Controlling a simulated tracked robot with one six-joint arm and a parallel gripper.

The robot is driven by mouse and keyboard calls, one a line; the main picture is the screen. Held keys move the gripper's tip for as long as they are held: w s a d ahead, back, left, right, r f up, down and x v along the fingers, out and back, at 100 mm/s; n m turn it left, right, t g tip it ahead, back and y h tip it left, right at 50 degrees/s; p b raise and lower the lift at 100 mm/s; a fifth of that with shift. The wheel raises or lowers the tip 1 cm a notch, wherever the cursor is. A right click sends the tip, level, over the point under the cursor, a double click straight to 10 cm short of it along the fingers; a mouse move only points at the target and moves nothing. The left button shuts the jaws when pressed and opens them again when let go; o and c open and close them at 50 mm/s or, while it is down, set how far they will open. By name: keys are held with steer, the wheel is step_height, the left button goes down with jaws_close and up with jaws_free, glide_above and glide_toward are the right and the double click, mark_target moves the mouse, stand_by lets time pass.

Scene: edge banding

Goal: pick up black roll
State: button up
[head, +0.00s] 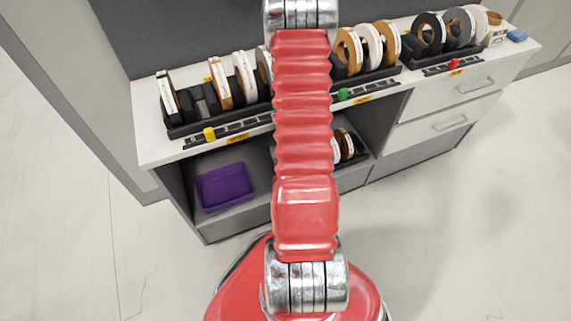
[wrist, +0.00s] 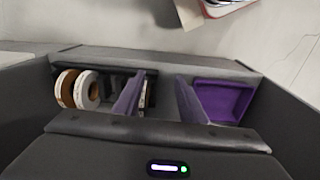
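In the head view, a black roll with a white face (head: 167,93) stands at the left end of the counter's rack. Another black roll (head: 429,33) stands in the right rack, beside a grey one. My gripper (wrist: 157,112) shows in the wrist view as two purple fingers held wide apart, with nothing gripped between them. It faces the lower shelf, between rolls and a purple tray. A roll edge shows partly behind the left finger; its colour is unclear. My gripper is not visible in the head view, where my red arm hides the middle of the counter.
The purple tray (head: 224,187) sits on the lower shelf, also in the wrist view (wrist: 222,102). Brown (wrist: 66,88) and white (wrist: 87,90) rolls stand in the lower rack. White counter (head: 150,145) carries several other rolls; yellow, green and red markers line its front. Drawers (head: 445,110) are right.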

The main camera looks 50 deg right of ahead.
steer(key=w+d+f+t+h, duration=0.2)
steer(key=d+f+t+h, duration=0.1)
steer(key=f, duration=0.4)
steer(key=w+d+f+t+h, duration=0.3)
steer(key=d+f+t, duration=0.3)
steer(key=f+t, duration=0.1)
steer(key=shift+w+d+n+t, duration=0.25)
steer(key=shift+n+t, duration=0.05)
steer(key=shift+t, duration=0.4)
steer(key=shift+w+f, duration=0.1)
steer(key=x, duration=0.8)
steer(key=shift+d, duration=0.1)
steer(key=shift+w+d+f, duration=0.1)
